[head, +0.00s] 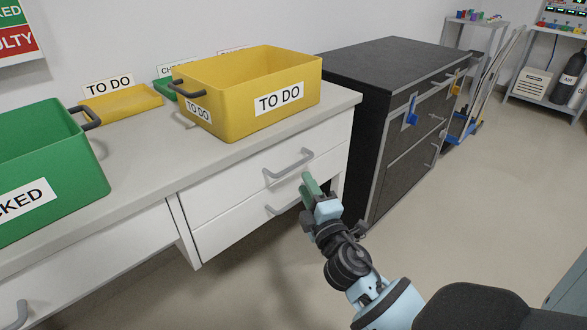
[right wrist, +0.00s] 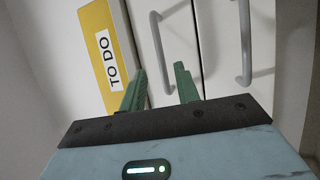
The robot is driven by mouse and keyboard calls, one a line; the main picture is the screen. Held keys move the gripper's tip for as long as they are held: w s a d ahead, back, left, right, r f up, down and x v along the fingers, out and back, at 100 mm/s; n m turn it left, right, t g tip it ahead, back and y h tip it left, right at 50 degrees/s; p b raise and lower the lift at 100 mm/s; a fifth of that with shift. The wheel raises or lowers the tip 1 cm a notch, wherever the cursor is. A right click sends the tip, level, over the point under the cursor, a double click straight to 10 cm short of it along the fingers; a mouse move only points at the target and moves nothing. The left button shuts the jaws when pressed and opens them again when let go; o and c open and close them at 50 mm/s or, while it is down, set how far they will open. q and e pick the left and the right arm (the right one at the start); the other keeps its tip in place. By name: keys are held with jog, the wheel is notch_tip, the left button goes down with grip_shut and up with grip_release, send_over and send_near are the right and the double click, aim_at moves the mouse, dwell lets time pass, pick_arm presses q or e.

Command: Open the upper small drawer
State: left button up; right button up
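The upper small drawer (head: 262,180) is a white front under the worktop with a grey bar handle (head: 288,164); it looks closed. My right gripper (head: 311,184) is just in front of the drawers, beside the right end of that handle and above the lower handle. In the right wrist view its two green fingers (right wrist: 160,80) are apart with nothing visible held between them. The upper handle (right wrist: 158,38) shows beyond the fingertips, in line with the gap; I cannot tell whether it touches them. My left gripper is not in view.
The lower drawer's handle (head: 283,204) is close to the gripper. A yellow TO DO box (head: 229,108) and a green box (head: 45,165) stand on the worktop (head: 150,160). A dark cabinet (head: 361,100) stands right of the drawers. Floor to the right is clear.

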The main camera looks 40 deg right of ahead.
aim_at(296, 164)
jog(key=shift+x, duration=3.85)
jog(key=shift+f, duration=0.1)
jog(key=shift+c, duration=0.4)
grip_shut()
